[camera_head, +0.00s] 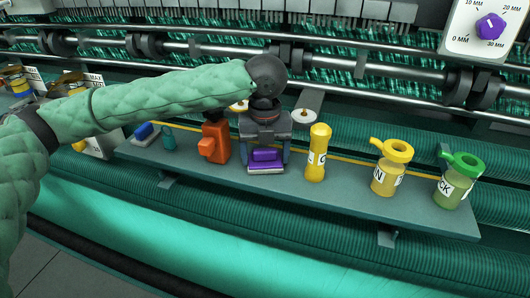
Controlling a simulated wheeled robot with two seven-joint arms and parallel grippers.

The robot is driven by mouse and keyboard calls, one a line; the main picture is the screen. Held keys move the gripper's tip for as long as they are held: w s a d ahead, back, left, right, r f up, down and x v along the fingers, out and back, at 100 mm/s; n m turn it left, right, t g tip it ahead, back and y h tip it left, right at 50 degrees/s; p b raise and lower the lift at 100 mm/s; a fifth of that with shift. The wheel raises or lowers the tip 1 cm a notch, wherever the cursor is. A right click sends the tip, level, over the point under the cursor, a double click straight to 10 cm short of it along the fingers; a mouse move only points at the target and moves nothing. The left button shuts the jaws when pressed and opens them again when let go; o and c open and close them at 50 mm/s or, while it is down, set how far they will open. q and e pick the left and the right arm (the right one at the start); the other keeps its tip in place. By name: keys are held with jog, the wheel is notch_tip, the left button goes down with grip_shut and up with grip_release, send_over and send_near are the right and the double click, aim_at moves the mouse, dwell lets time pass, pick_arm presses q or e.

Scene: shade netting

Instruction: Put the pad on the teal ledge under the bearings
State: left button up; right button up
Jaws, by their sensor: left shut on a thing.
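My left gripper (267,154) comes in from the left and points down over the dark teal ledge (345,197). It is shut on a purple pad (266,155) with a pale lower edge, one finger on each side. The pad is at the ledge's surface or just above it; I cannot tell if it touches. The bearings are probably the dark collars (463,85) on the metal shafts above and behind the ledge. My right gripper is out of view.
Farther right are a yellow-capped bottle (391,167) and a green-capped bottle (459,180). A blue-topped block (146,133) lies at the left end.

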aim_at(265, 150)
pick_arm(q)
jog(key=o, duration=0.9)
jog(key=shift+f, duration=0.1)
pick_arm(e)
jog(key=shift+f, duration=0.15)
pick_arm(q)
jog(key=shift+r, duration=0.3)
notch_tip(265, 150, up, 11)
jog(key=shift+w+f+b, duration=0.1)
jog(key=shift+b, duration=1)
jog(key=shift+r, duration=0.45)
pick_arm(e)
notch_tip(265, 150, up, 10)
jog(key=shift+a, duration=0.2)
pick_arm(q)
jog(key=shift+f, duration=0.1)
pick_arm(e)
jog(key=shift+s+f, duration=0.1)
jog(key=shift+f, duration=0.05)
